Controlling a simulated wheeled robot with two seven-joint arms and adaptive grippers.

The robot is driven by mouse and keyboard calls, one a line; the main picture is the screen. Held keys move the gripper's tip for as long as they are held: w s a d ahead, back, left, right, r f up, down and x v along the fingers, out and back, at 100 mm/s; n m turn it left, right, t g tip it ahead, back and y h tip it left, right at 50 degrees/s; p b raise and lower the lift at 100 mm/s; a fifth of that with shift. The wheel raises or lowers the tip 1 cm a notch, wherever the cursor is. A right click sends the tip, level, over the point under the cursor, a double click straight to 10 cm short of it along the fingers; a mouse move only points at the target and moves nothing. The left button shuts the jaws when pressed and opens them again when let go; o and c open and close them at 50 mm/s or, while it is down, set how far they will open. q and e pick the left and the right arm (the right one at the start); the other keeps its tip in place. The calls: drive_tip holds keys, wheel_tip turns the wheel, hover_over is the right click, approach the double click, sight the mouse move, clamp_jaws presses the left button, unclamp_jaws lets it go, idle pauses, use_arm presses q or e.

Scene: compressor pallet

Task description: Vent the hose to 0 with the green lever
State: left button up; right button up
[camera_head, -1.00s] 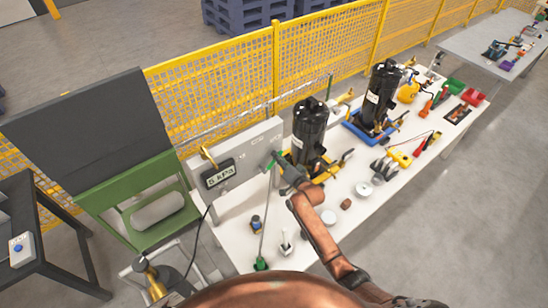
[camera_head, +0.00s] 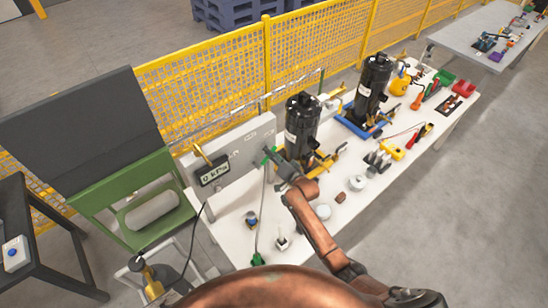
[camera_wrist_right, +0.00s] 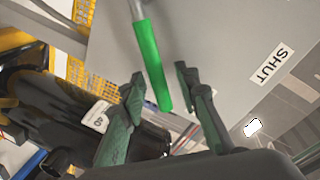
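The green lever (camera_head: 269,155) is on the grey panel (camera_head: 240,150) beside the digital gauge (camera_head: 213,173), which reads 0 kPa. In the right wrist view the green lever (camera_wrist_right: 152,65) has its free end between the fingertips of my right gripper (camera_wrist_right: 158,88). The fingers stand apart, with a visible gap on each side of the lever. In the head view my right gripper (camera_head: 274,163) is close to the lever and partly hides the panel's edge. A thin hose (camera_head: 260,212) runs down from the panel to a green fitting (camera_head: 258,259). My left gripper is not in view.
A label reading SHUT (camera_wrist_right: 271,64) is on the panel. Black compressors (camera_head: 301,127) stand behind my right gripper. Small pots and tools lie on the white table (camera_head: 233,205). A green frame (camera_head: 125,190) stands left, and a yellow fence (camera_head: 215,75) runs behind.

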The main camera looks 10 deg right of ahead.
drive_tip(key=v, duration=1.2)
